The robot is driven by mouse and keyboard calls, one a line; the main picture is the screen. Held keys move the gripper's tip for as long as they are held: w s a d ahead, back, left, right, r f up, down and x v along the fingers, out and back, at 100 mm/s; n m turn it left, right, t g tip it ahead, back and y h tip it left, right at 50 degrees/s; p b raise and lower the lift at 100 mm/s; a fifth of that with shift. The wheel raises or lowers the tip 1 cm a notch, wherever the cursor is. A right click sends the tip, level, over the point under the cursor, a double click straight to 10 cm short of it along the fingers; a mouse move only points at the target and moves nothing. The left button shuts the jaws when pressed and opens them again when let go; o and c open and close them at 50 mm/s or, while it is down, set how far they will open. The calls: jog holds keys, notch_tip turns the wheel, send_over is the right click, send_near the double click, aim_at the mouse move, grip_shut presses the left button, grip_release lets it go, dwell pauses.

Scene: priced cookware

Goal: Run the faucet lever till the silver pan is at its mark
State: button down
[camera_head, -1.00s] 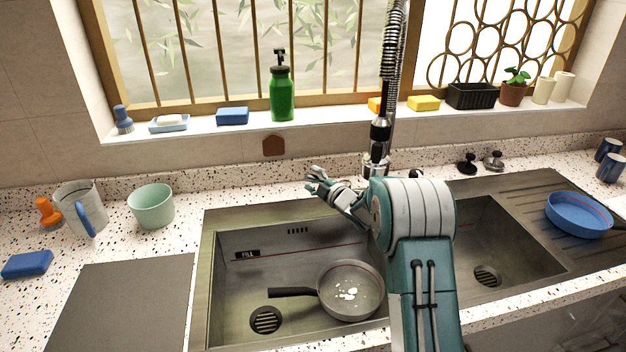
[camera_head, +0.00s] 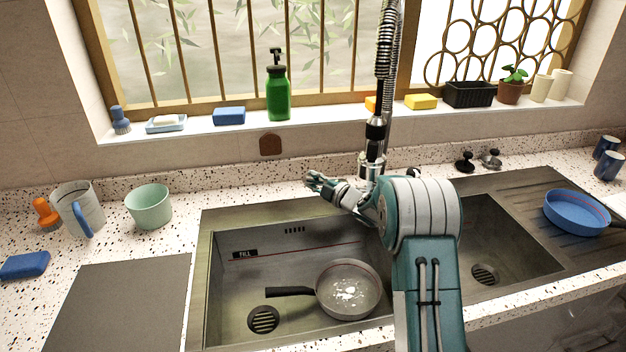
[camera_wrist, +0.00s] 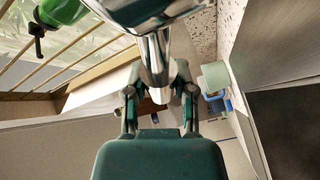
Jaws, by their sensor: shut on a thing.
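The silver pan (camera_head: 349,303) sits in the left sink basin, its dark handle (camera_head: 288,291) pointing left. My gripper (camera_head: 322,184) is left of the faucet base, above the sink's back edge. In the wrist view my gripper (camera_wrist: 160,100) is shut on the chrome faucet lever (camera_wrist: 155,62), which lies between its fingers. The lever is hidden in the head view.
A FILL label (camera_head: 245,254) with a red line is on the basin's back wall. A blue pan (camera_head: 576,213) rests on the right drainboard. A green cup (camera_head: 150,206) and a pitcher (camera_head: 80,209) stand left of the sink. A green bottle (camera_head: 278,92) is on the sill.

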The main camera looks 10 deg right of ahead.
jog(key=shift+a, duration=0.2)
jog(key=shift+c, duration=2.2)
grip_release()
jog(key=shift+a, duration=0.1)
jog(key=shift+s+d, duration=0.2)
jog(key=shift+d, duration=0.05)
jog(key=v, duration=1.1)
jog(key=shift+s, duration=0.2)
jog(key=shift+f, duration=0.1)
